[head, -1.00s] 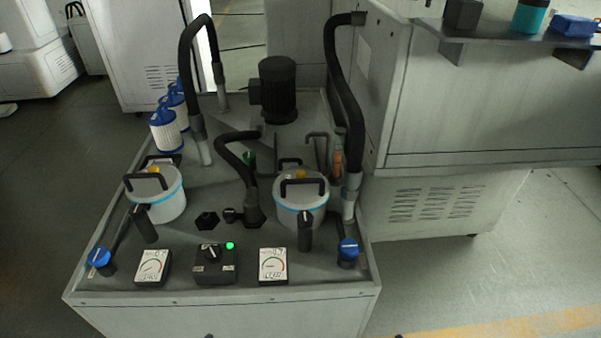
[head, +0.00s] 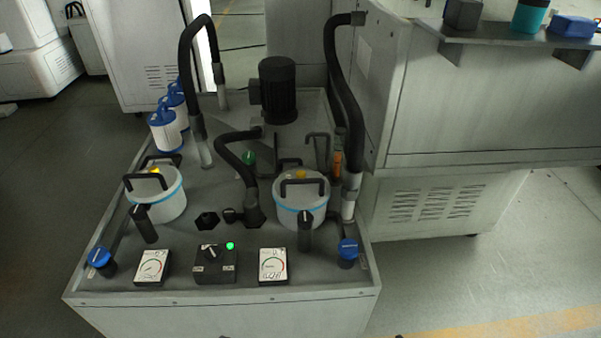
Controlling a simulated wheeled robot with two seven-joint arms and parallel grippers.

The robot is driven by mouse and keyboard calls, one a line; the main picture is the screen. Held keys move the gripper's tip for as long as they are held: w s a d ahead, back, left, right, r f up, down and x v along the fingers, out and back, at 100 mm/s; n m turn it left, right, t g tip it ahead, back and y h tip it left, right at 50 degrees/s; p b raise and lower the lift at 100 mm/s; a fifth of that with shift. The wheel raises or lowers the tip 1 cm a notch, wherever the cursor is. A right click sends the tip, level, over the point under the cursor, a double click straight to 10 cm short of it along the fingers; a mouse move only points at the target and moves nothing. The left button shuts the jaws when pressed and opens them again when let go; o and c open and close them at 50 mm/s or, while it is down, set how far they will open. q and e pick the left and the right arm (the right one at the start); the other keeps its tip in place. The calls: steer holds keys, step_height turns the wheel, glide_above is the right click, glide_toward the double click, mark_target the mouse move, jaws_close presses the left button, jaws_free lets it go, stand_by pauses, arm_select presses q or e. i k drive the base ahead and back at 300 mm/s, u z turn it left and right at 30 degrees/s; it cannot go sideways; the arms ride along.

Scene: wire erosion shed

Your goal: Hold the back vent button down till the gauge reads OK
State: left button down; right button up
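Two white canisters with blue bands and black lid handles stand on the grey unit: a left canister (head: 168,208) and a right canister (head: 289,219). Each lid shows a yellow button, the left button (head: 155,170) and the right button (head: 300,174), each partly hidden by a handle. I cannot tell which one is the back vent. The left gauge (head: 152,266) and right gauge (head: 273,265) stand at the front; their readings are too small to read surely. Neither gripper shows clearly; only small dark tips of unclear identity touch the bottom edge.
A black selector box (head: 214,264) with a lit green lamp (head: 230,246) sits between the gauges. Blue-topped knobs stand at the left (head: 100,258) and right (head: 348,250). Black hoses (head: 345,90) arch over the unit. A motor (head: 277,90) stands behind.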

mark_target(300, 174)
steer(key=z, duration=0.5)
steer(key=i, duration=0.55)
steer(key=z, duration=0.2)
